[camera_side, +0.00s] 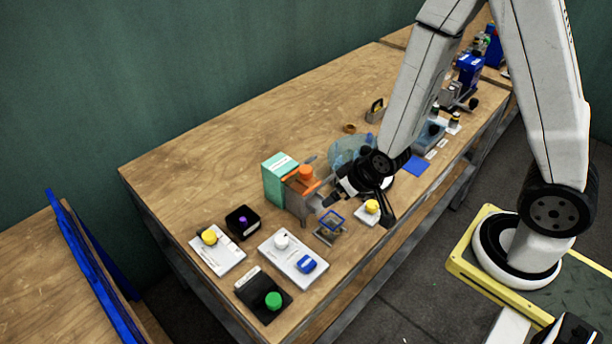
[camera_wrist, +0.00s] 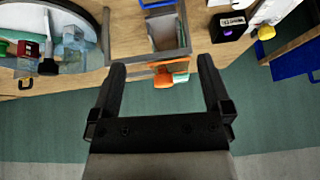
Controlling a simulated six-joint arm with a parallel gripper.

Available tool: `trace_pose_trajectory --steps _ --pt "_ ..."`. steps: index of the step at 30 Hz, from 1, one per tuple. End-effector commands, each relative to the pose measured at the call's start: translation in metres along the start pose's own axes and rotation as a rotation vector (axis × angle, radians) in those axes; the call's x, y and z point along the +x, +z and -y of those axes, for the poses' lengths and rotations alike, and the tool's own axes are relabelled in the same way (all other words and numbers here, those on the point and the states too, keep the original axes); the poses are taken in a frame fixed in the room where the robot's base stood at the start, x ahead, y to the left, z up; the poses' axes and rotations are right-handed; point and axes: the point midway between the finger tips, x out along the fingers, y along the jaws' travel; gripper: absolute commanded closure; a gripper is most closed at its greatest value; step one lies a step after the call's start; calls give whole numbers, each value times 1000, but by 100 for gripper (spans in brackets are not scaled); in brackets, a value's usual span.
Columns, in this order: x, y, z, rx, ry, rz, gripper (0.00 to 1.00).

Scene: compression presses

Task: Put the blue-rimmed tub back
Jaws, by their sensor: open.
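The blue-rimmed tub (camera_side: 332,220) is a small clear square container. In the side view it stands near the front edge of the bench, right of the white plate with the blue block. My gripper (camera_side: 358,208) is open and empty, up and to the right of the tub and apart from it. In the wrist view my open gripper (camera_wrist: 163,64) has nothing clamped between its fingers. A blue edge (camera_wrist: 157,4) at the top of that view looks like the tub's rim, mostly cut off.
A grey press (camera_side: 302,200) with an orange knob and a teal box (camera_side: 279,180) stand left of my gripper. Plates with knobs (camera_side: 217,249) fill the near left.

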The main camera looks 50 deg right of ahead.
Motion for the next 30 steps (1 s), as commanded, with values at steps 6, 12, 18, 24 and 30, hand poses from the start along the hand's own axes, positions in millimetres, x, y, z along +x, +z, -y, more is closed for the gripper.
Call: trace_pose_trajectory --steps 6,12,18,24,30 --pt "-38 -12 -8 -17 3 104 0" --pt "-74 -13 -16 -38 12 203 0" --pt "-99 -9 -22 -51 21 273 0" --pt "-106 -8 -24 -55 24 295 0" --pt "-106 -8 -24 -55 23 295 0"
